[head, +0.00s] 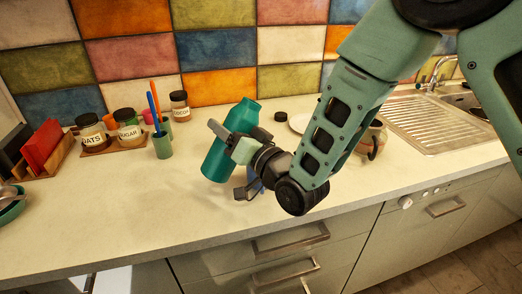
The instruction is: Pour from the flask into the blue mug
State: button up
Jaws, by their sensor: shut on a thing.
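The teal flask (217,162) is in my gripper (232,142), which is shut around its middle. The flask leans, with its open-looking mouth end up and to the right and its base down and to the left. It appears to be held above the counter. A small patch of blue (256,186) shows behind and below my gripper. It may be the blue mug, but my wrist hides most of it. Its rim and any contents cannot be seen.
A brownish mug (377,134) and a white plate (299,122) are behind my arm. The front left counter is clear.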

jog(key=shift+d+r+m, duration=0.1)
jog(key=shift+d+m, duration=0.05)
jog(key=shift+m, duration=0.35)
jog(key=shift+r+m+t+p, duration=0.3)
jog(key=shift+r+m+p, duration=0.2)
jog(key=shift+m+p, duration=0.3)
jog(key=shift+a+f+m+t+b, duration=0.25)
jog(key=shift+f+m+b, duration=0.4)
jog(key=shift+b, duration=0.5)
jog(key=m+b, duration=0.1)
jog(key=f+m+t+h+b, duration=0.1)
jog(key=m+b, duration=0.1)
jog(key=shift+s+a+f, duration=0.1)
jog(key=shift+s+a, duration=0.05)
jog(key=shift+a, duration=0.05)
jog(key=shift+r+m, duration=0.35)
jog(key=shift+r, duration=0.1)
jog(key=shift+r+m, duration=0.4)
jog(key=shift+m, duration=0.3)
jog(key=shift+s+a+m+t+b, duration=0.1)
jog(key=shift+m+t+b, duration=0.15)
jog(key=shift+m+b, duration=0.25)
jog(key=shift+m+t+h+b, duration=0.3)
jog(key=shift+m+h+b, duration=0.25)
jog(key=shift+m, duration=0.15)
